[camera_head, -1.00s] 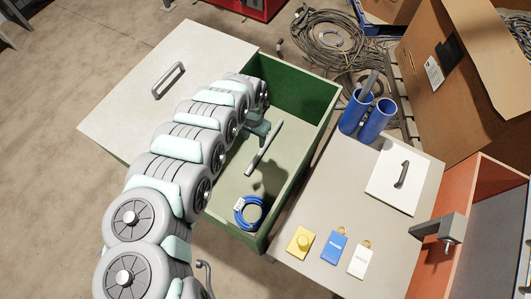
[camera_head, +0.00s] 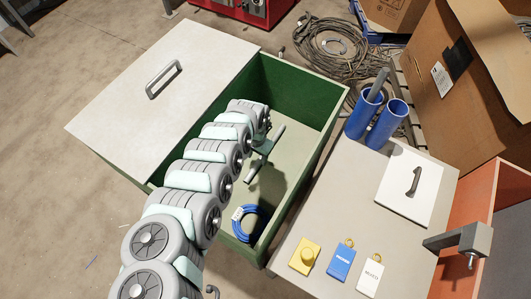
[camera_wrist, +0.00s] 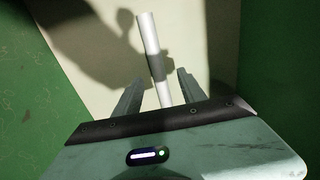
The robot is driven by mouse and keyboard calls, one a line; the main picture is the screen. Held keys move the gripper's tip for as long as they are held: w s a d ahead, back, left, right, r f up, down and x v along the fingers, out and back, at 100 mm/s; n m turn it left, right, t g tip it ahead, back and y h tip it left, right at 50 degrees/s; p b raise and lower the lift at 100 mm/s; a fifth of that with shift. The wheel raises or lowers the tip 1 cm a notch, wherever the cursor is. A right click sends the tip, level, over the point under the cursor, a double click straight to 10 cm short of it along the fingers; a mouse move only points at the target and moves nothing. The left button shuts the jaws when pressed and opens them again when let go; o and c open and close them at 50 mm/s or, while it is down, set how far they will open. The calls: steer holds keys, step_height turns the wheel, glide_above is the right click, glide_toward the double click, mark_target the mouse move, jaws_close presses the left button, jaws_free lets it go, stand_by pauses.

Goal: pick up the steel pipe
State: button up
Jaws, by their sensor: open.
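The steel pipe (camera_head: 252,173) is a grey tube lying on the floor of the green bin (camera_head: 321,98). My gripper (camera_head: 264,150) is over the pipe's middle in the head view and hides part of it. In the wrist view, the pipe (camera_wrist: 149,35) runs lengthwise between the two spread fingers of my gripper (camera_wrist: 160,77). The gripper is open, with visible gaps between fingers and pipe. I cannot tell how far the fingertips are above the bin floor. The pipe's near end is hidden behind the gripper body in the wrist view.
A coiled blue cable (camera_head: 247,222) lies in the bin's near end. Green walls stand close on both sides in the wrist view. A white lid (camera_head: 150,100) covers the bin's left part. A table (camera_head: 330,205) with tags and blue cups (camera_head: 385,125) stands at right.

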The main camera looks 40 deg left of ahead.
mark_target(258, 162)
steer(key=f+b, duration=0.1)
steer(key=f, duration=0.1)
steer(key=f+b, duration=0.1)
steer(key=f, duration=0.1)
steer(key=shift+s+d+f, duration=0.1)
steer(key=shift+d+f, duration=0.1)
steer(key=shift+r, duration=0.1)
steer(key=shift+c, duration=0.8)
jaws_close()
